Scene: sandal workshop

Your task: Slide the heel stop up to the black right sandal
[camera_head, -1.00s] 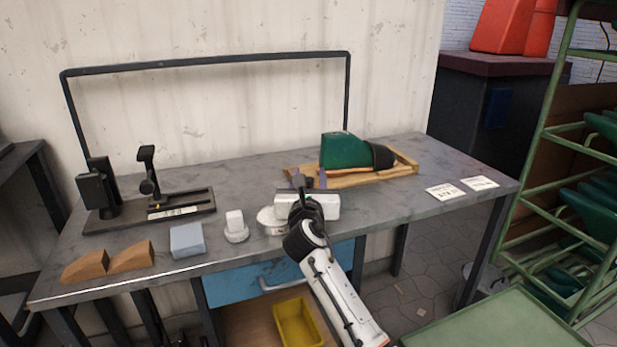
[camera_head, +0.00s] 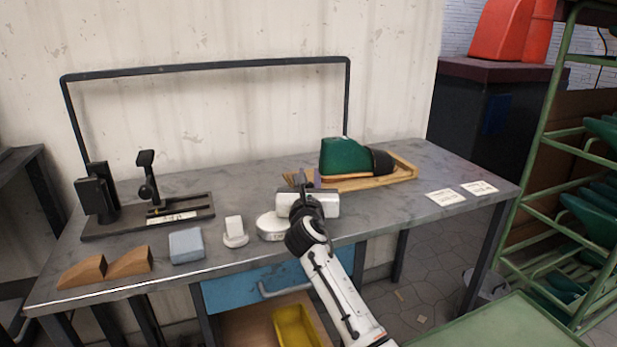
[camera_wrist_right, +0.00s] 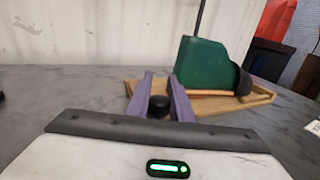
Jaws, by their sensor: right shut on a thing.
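The black right sandal (camera_head: 382,161) is on a green foot form (camera_head: 345,156), with a dark band at its right end and a tan sole below. It lies on a wooden tray (camera_head: 405,178) at the back right of the bench. My right gripper (camera_head: 312,178) is at the tray's left end, left of the form. In the right wrist view its purple fingers (camera_wrist_right: 160,95) are shut on a small black knob (camera_wrist_right: 159,106), which looks like the heel stop. The stop's lower part is hidden. My left gripper is not in view.
A black fixture with a rail (camera_head: 150,218) stands at the left. Tan wedges (camera_head: 128,262), a blue-grey block (camera_head: 186,245), a white stamp-like piece (camera_head: 234,232) and a round white thing (camera_head: 270,227) line the front. Paper labels (camera_head: 446,197) lie at the right.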

